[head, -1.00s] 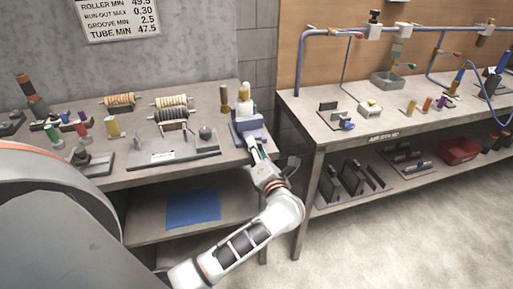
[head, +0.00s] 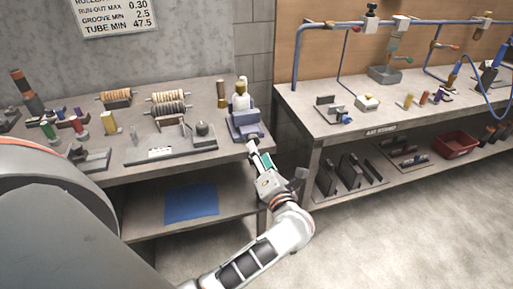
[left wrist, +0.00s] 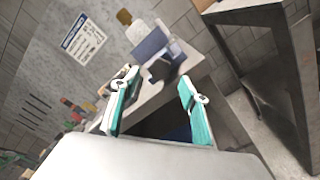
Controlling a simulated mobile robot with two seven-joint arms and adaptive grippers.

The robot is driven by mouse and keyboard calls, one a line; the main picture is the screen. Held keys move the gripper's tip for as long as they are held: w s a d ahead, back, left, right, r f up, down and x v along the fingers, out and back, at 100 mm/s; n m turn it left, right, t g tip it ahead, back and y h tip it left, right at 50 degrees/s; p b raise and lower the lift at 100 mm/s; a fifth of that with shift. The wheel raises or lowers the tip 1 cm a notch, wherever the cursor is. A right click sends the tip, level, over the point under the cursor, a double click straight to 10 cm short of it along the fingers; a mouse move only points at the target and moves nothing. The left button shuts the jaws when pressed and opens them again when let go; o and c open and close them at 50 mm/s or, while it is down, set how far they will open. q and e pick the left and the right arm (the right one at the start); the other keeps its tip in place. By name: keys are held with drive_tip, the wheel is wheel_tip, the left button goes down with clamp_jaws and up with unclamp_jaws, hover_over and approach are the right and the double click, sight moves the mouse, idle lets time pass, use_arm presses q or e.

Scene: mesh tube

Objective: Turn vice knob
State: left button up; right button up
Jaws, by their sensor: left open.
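The blue-grey vice (head: 247,127) stands at the right front corner of the left bench, with a white piece with a gold top (head: 241,101) upright in it. The vice also shows in the left wrist view (left wrist: 153,44), beyond the fingers. My left gripper (head: 258,156) is just in front of and below the vice, at the bench's front edge. Its two teal fingers (left wrist: 158,104) are apart with nothing seen between them. A dark part on the vice's near side may be the knob, but I cannot make it out clearly. My right gripper is not in view.
The left bench holds spools (head: 167,97), coloured cylinders and a flat fixture (head: 170,152). A blue sheet (head: 191,203) lies on its lower shelf. The right bench (head: 312,128) stands close to my left wrist. The floor (head: 400,240) at the right is clear.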

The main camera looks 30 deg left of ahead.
use_arm(q)
drive_tip(key=shift+v, duration=0.85)
drive_tip(key=w+a+n+b, duration=0.4)
drive_tip(key=a+n+b, duration=0.1)
drive_tip(key=n, duration=0.6)
drive_tip(key=shift+f+b, duration=0.25)
drive_tip(key=shift+b, duration=0.4)
drive_tip(key=shift+w, duration=0.1)
